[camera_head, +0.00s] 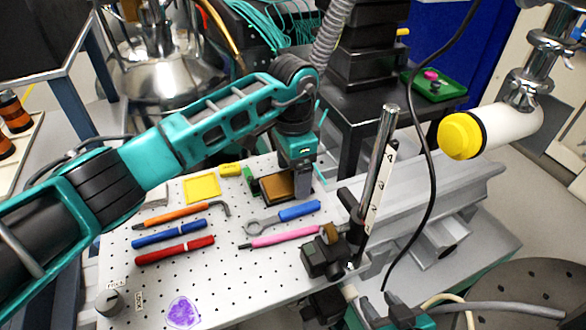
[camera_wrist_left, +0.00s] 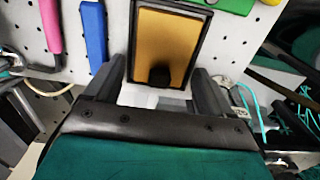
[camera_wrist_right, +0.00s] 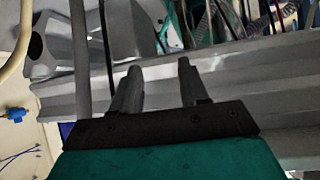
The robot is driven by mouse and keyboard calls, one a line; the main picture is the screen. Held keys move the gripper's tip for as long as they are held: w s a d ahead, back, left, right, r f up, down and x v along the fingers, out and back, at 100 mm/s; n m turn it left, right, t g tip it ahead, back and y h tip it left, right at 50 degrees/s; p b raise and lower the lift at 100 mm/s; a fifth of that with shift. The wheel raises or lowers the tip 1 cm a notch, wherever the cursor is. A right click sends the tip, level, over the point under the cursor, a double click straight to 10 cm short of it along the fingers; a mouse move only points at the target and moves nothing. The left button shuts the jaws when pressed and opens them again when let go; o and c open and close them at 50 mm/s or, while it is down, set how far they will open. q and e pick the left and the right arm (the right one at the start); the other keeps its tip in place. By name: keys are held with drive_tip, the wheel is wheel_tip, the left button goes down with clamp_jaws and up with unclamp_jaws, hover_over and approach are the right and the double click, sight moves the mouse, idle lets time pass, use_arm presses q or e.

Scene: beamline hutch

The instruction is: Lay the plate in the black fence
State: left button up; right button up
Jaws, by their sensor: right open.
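The plate (camera_wrist_left: 165,35) is a flat ochre-brown rectangle with a dark knob near its near edge. The black fence (camera_wrist_left: 133,45) shows as a dark border around it, and the plate looks to lie inside it. In the head view the plate (camera_head: 277,188) is on the perforated board, partly hidden by my left gripper (camera_head: 299,190). My left gripper (camera_wrist_left: 158,70) is open, its fingers apart on either side of the knob end, with nothing visibly clamped. My right gripper (camera_wrist_right: 155,80) is open and empty in front of a grey metal rail.
A yellow square (camera_head: 201,187), a hex key (camera_head: 180,213), pens and a wrench (camera_head: 264,226) lie on the board (camera_head: 230,270). A metal post (camera_head: 380,160) on a black clamp stands to the right, beside a hanging black cable (camera_head: 428,150).

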sight(293, 173)
use_arm(q)
drive_tip(key=shift+o, duration=0.5)
drive_tip(key=shift+r, duration=0.15)
wheel_tip(293, 173, up, 12)
drive_tip(key=shift+p, duration=0.4)
